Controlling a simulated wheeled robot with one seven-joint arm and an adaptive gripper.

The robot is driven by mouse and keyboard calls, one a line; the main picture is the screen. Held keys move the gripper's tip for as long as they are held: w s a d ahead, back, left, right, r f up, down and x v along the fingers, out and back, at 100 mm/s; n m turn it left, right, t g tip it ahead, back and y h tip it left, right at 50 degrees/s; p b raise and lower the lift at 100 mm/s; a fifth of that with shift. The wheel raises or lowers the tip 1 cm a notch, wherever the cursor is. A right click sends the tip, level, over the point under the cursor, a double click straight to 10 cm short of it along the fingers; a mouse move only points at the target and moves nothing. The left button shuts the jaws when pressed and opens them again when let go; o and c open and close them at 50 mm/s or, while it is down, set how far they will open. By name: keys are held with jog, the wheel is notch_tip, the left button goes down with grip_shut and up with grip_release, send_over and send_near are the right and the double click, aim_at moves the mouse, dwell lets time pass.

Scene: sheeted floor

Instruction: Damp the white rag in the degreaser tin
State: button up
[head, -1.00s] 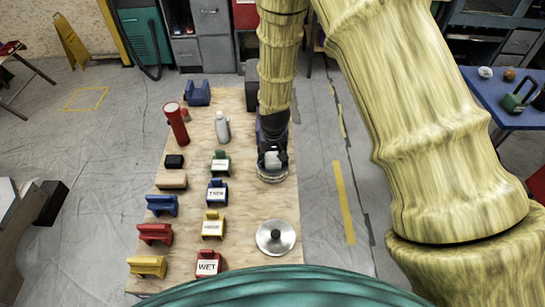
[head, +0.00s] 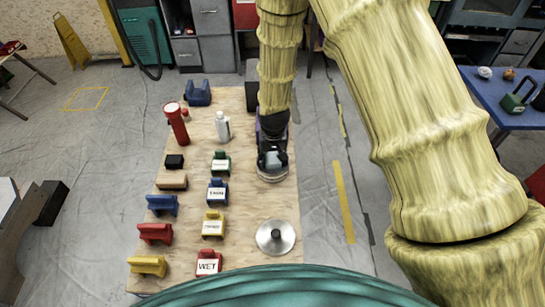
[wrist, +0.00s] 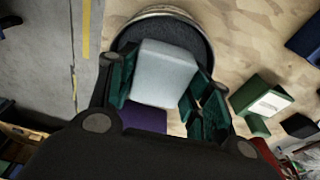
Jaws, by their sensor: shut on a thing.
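The white rag (wrist: 163,73) is a pale, block-shaped piece between the green fingers of my gripper (wrist: 160,92), which is shut on it. In the head view the rag (head: 273,160) shows pale grey-blue below my gripper (head: 272,150). The round degreaser tin (wrist: 160,13) has a metal rim and a dark inside, and it is open. The tin (head: 272,178) is right under the gripper in the head view. The rag lies over the tin's mouth; its lower end is hidden, so how deep it sits cannot be told.
A silver lid with a knob (head: 276,237) lies on the board, nearer me. Labelled holders in green (head: 221,163), blue, yellow and red stand left of the tin. A white bottle (head: 222,127) and red torch (head: 176,124) stand farther back. A purple thing (wrist: 142,117) is close beside the gripper.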

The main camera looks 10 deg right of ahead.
aim_at(273, 157)
jog(key=shift+r+p, duration=2.55)
jog(key=shift+r, duration=0.95)
